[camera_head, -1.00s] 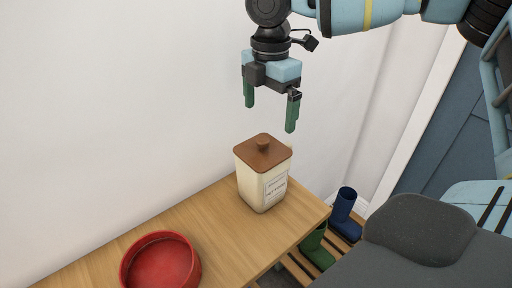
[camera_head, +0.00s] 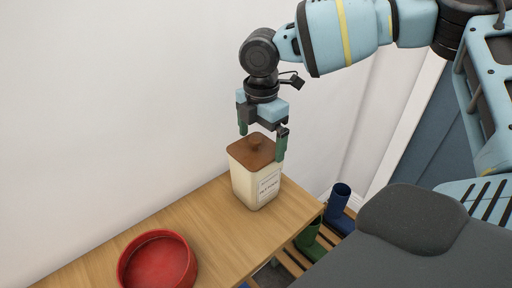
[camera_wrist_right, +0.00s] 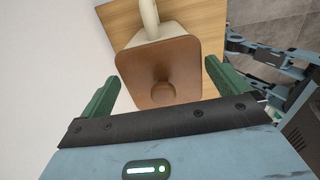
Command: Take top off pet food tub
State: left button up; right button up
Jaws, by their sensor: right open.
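The pet food tub (camera_head: 255,187) is cream with a label on its front and stands upright on the wooden bench. Its brown top (camera_head: 252,153) with a round knob (camera_head: 256,143) sits on it. My right gripper (camera_head: 261,146) is open, with green fingers pointing down on either side of the knob and nothing held. In the right wrist view the top (camera_wrist_right: 142,68) and knob (camera_wrist_right: 163,91) lie ahead, between the two open fingers (camera_wrist_right: 113,92). My left gripper is not in view.
A red bowl (camera_head: 157,262) stands on the bench (camera_head: 217,224), to the left of the tub. Green boots (camera_head: 308,238) and blue boots (camera_head: 338,205) are on a slatted rack (camera_head: 290,262) to the right. A white wall is close behind the tub.

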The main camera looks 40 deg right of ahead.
aim_at(260, 139)
jog(key=c, duration=0.6)
jog(key=shift+r, duration=0.1)
jog(key=shift+r, duration=0.55)
notch_tip(260, 139, up, 2)
jog(key=shift+r+b, duration=0.2)
jog(key=shift+b, duration=0.15)
jog(key=s+a, duration=0.1)
jog(key=s, duration=0.4)
jog(key=s+a, duration=0.1)
jog(key=s, duration=0.4)
jog(key=s+a+r, duration=0.1)
jog(key=s, duration=0.4)
jog(key=shift+s+r, duration=0.1)
jog(key=shift+s, duration=0.3)
